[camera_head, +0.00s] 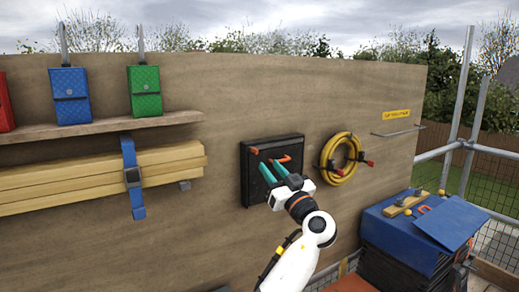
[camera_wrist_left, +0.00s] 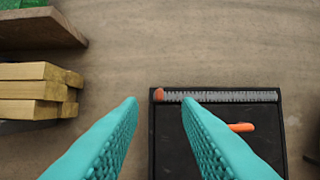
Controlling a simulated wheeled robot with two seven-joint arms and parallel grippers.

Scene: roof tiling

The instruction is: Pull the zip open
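A black panel (camera_head: 249,190) is fixed to the wooden wall. A zip (camera_wrist_left: 225,97) with grey teeth runs level along its top edge in the left wrist view. A small orange tab (camera_wrist_left: 158,95) sits at the zip's left end; it also shows in the head view (camera_head: 254,151). A separate orange piece (camera_wrist_left: 241,127) is lower on the panel. My left gripper (camera_wrist_left: 160,101) has teal fingers, spread apart with nothing between them. In the left wrist view its fingertips lie either side of and just below the orange tab; the remaining distance to it is unclear. My right gripper is not in view.
A coiled yellow hose (camera_head: 338,158) hangs right of the panel. Strapped timber (camera_head: 90,180) and a shelf (camera_head: 100,127) with blue (camera_head: 70,95) and green (camera_head: 145,91) pouches are on the left. A blue-covered stack (camera_head: 400,225) stands at the lower right.

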